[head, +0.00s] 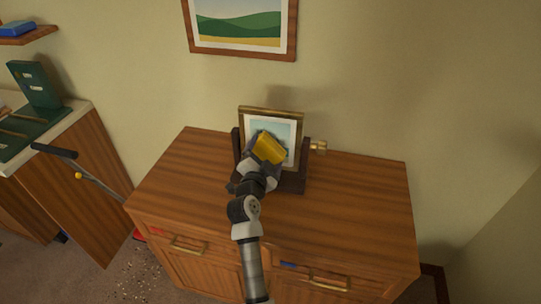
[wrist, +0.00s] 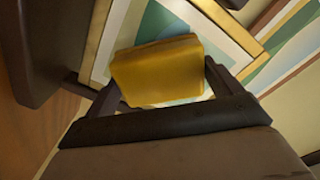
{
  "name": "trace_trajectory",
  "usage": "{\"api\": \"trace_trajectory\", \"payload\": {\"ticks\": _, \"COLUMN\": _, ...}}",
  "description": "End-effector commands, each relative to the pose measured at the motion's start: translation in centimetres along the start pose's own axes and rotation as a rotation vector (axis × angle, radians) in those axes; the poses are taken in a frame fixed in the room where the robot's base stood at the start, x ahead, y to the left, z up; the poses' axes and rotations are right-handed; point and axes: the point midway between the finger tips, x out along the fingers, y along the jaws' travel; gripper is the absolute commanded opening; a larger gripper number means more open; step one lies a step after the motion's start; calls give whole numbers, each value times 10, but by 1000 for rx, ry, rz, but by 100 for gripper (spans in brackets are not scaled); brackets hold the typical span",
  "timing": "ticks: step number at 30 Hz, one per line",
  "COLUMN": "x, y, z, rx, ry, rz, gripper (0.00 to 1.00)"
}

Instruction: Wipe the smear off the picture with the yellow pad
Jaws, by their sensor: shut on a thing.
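My gripper (wrist: 160,98) is shut on the yellow pad (wrist: 158,70), which shows between its two fingers in the wrist view. In the head view the pad (head: 269,148) is in front of the small gold-framed picture (head: 284,126). The picture leans upright in a dark wooden stand (head: 296,181) on the cabinet. The pad and my gripper hide the picture's middle and lower left. I cannot tell whether the pad touches the picture. No smear can be made out on the parts that show.
The wooden cabinet top (head: 362,190) is clear on both sides of the stand. A brass knob (head: 319,147) sticks out right of the stand. A larger landscape picture (head: 243,27) hangs on the wall above. A counter with a green object (head: 36,84) stands at left.

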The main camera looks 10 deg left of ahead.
Motion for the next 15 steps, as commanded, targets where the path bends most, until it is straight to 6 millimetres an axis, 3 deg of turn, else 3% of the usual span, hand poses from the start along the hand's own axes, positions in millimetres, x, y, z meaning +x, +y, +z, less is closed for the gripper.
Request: {"api": "trace_trajectory", "payload": {"ticks": 15, "x": 2, "y": -26, "z": 26, "rx": -1, "ry": 0, "rz": -2, "gripper": 72}}
